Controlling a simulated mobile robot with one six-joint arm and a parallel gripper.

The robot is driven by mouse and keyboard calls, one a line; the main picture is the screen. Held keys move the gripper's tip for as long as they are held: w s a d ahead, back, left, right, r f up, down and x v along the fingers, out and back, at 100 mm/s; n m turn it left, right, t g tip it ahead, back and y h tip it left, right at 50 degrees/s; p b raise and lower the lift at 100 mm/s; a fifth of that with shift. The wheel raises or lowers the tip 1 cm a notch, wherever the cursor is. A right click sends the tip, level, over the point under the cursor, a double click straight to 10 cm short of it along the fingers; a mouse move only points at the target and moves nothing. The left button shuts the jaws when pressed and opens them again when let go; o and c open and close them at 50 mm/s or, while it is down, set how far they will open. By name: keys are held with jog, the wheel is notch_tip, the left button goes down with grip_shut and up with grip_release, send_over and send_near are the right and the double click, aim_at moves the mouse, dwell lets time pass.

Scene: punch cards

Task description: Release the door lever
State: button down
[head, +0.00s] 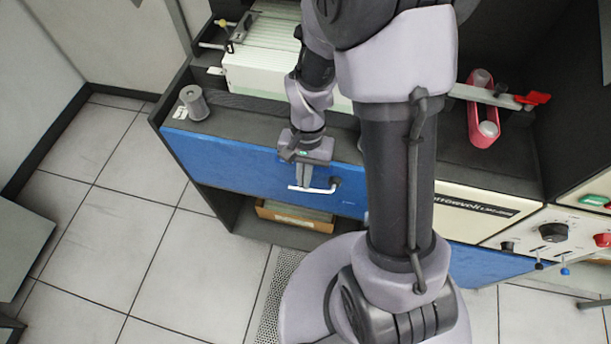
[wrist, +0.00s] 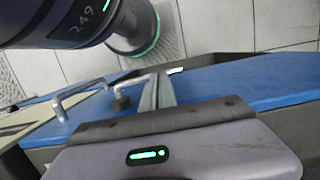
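The door lever (head: 319,190) is a pale bar with a dark round pivot, on the front of a blue door panel (head: 225,165). It lies roughly level in the head view. My gripper (head: 304,184) reaches down in front of the panel, its two fingers close together across the bar near its free end. In the wrist view the lever (wrist: 138,79) runs from its pivot to the fingers (wrist: 157,86), and a pale tip shows beyond them. The fingers appear shut on the bar; the contact itself is partly hidden by them.
A metal pull handle (wrist: 82,98) stands off the front beside the lever. Below the panel is an open shelf with a cardboard box (head: 295,215). A grey cylinder (head: 194,102) stands on the cabinet top. Tiled floor (head: 120,240) is clear at left.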

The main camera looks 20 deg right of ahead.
jog(key=shift+w+a+f+b, duration=0.1)
jog(key=shift+a+f+b, duration=0.1)
jog(key=shift+f+b, duration=0.9)
jog(key=shift+f, duration=0.2)
jog(key=shift+p, duration=0.3)
jog(key=w+a+r+p, duration=0.1)
jog(key=w+r+p, duration=0.1)
jog(key=r, duration=0.2)
jog(key=w+a+r+p, duration=0.1)
jog(key=w+r+p, duration=0.1)
jog(key=r, duration=0.2)
jog(key=w+a+r+p, duration=0.2)
jog(key=r, duration=0.2)
jog(key=shift+w, duration=0.15)
jog(key=shift+f, duration=0.1)
